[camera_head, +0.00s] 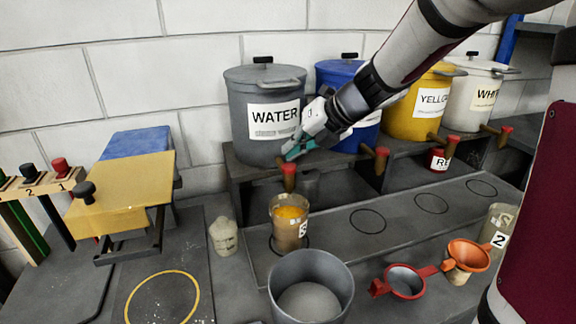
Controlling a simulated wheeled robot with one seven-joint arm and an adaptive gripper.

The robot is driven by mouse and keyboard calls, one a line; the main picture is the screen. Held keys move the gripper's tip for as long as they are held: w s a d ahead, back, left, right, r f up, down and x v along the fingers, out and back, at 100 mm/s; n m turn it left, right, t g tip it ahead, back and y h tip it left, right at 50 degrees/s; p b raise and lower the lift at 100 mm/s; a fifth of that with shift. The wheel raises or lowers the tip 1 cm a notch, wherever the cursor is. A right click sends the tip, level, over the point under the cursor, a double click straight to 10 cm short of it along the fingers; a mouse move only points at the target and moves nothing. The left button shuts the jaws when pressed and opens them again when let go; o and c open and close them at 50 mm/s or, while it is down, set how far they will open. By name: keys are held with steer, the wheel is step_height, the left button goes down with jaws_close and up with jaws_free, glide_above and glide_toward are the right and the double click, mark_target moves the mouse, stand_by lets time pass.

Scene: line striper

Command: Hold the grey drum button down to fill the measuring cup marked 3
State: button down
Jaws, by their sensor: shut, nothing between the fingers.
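The grey drum (262,90) labelled WATER stands on a raised dark shelf at the centre back. Its tap has a red button (289,168) on top, in front of the drum. A clear measuring cup (287,232) stands below this tap, with orange-yellow showing inside near its top. The cup's small label is side-on, and I cannot read its digit surely. My gripper (289,155) is shut and empty, teal fingertips pointing down just above the red button. I cannot tell whether they touch it.
Blue (333,72), yellow (413,112) and white (472,98) drums stand right of the grey one. A grey bucket (345,285), red funnel (405,281) and orange funnel (468,254) are in front. A cup marked 2 (499,222) is at right. Empty ring marks lie on the bench.

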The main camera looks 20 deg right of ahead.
mark_target(292, 165)
steer(key=shift+f, duration=0.4)
steer(key=shift+f, duration=0.45)
stand_by(1.1)
steer(key=shift+r, duration=0.15)
stand_by(2.2)
steer(key=shift+r+p, duration=0.75)
steer(key=shift+p, duration=0.05)
steer(key=shift+r+p, duration=2.45)
steer(key=shift+r, duration=0.05)
